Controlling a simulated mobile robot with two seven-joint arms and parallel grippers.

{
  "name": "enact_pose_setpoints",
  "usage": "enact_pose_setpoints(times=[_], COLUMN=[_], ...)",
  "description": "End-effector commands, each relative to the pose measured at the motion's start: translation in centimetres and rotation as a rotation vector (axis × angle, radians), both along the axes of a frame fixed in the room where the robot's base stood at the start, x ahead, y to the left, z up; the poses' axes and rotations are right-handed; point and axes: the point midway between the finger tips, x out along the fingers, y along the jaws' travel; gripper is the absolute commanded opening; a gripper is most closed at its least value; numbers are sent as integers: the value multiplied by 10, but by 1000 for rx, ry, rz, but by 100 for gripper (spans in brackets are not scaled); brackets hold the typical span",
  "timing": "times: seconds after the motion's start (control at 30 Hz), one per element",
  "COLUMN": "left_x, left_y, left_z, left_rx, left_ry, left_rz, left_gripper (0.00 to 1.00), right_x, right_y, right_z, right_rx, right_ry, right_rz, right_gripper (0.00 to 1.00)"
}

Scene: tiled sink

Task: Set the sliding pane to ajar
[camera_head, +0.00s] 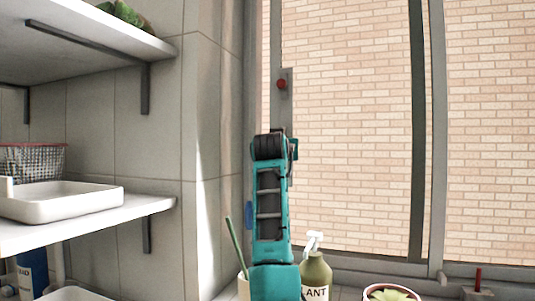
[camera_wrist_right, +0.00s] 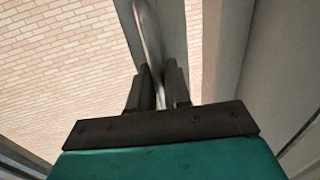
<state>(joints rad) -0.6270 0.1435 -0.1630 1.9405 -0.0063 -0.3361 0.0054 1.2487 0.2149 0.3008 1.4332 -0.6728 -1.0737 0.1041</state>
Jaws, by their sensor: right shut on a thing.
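The sliding pane (camera_head: 287,105) is a tall grey-framed window pane with a brick wall seen through it. A plate with a red knob (camera_head: 281,84) is on its left upright. My right arm rises in front of this upright, and its gripper (camera_head: 278,134) is mostly hidden behind the wrist in the head view. In the right wrist view, my right gripper (camera_wrist_right: 159,88) is shut on a curved metal handle (camera_wrist_right: 148,30) beside the grey upright (camera_wrist_right: 173,35). How wide any gap at the frame is, I cannot tell. My left gripper is not in view.
Shelves on the left hold a white tray (camera_head: 75,208) and a wire basket (camera_head: 40,162). A small red peg (camera_head: 478,280) is at the lower right.

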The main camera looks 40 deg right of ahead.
Motion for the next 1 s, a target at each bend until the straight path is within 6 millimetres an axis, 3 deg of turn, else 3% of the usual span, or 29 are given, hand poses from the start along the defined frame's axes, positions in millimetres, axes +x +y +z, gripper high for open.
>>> enact_pose_setpoints(times=[0.03,0.2,0.57,0.6,0.73,1.0], left_x=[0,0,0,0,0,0], left_y=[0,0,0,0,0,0], left_z=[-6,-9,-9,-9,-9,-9], left_rx=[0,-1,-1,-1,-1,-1], left_ry=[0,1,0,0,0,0], left_rz=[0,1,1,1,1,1], left_gripper=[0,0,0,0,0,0], right_x=[-14,-40,-44,-44,-44,-44], right_y=[-9,-22,-23,-23,-23,-21], right_z=[-4,-2,-1,-1,-1,-1], right_rx=[2,3,0,0,0,-1], right_ry=[-1,1,1,1,1,1], right_rz=[-11,-7,-3,-3,-3,-2], right_gripper=[0,0,0,20,32,32])
